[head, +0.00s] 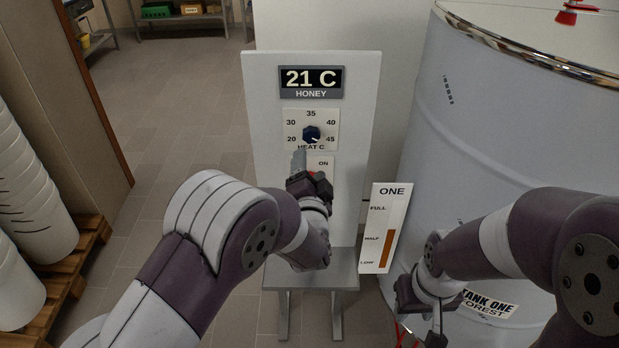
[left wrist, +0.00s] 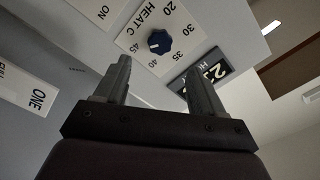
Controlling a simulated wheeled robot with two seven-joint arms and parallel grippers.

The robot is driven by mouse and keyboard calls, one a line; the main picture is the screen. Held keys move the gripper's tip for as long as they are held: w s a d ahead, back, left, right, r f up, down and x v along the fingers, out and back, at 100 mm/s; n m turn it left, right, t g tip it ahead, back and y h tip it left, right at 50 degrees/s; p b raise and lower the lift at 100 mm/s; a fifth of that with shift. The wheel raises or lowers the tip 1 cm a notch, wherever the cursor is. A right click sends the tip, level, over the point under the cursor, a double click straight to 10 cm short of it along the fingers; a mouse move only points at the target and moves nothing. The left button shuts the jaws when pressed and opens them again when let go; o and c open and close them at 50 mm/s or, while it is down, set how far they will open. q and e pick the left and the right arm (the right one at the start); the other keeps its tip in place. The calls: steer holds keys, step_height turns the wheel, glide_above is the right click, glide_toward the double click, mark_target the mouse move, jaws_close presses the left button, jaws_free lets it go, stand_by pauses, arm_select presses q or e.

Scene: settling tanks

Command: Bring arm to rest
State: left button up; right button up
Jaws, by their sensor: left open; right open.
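My left gripper (head: 304,165) is in front of the white control panel (head: 262,100), just below the blue heat knob (head: 311,133). In the left wrist view its two fingers (left wrist: 160,82) are spread with nothing between them, and the knob (left wrist: 159,42) shows beyond them, apart from them. The knob's white mark points toward 45. The display (head: 311,82) reads 21 C, HONEY. An ON label (head: 322,163) sits below the dial, and the switch there is mostly hidden by my gripper. My right gripper (head: 420,335) hangs low at the front of the tank, open and empty as far as I can see.
A large white tank (head: 500,130) labelled TANK ONE stands at the right. A level gauge (head: 382,228) marked ONE leans beside the panel. A grey shelf (head: 345,268) juts out below the panel. White buckets (head: 32,190) stand on a wooden pallet (head: 88,250) at the left. Floor between is clear.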

arm_select(q)
steer(key=shift+s, duration=1.05)
steer(key=s+d+f+n+g+h, duration=0.1)
steer(key=s+f+n+g+h, duration=0.25)
steer(key=s+f+g, duration=0.65)
steer(key=s+a+r+n+g+y+p, duration=0.1)
steer(key=s+a+r+n+g, duration=0.1)
steer(key=s+a, duration=0.5)
steer(key=s+a+r+n+g+y+p, duration=0.2)
steer(key=s+a+n+g, duration=0.2)
steer(key=s+a, duration=0.4)
steer(key=a+n, duration=0.1)
steer(key=a, duration=0.3)
steer(key=shift+r+n+g, duration=0.3)
steer(key=shift+n, duration=0.05)
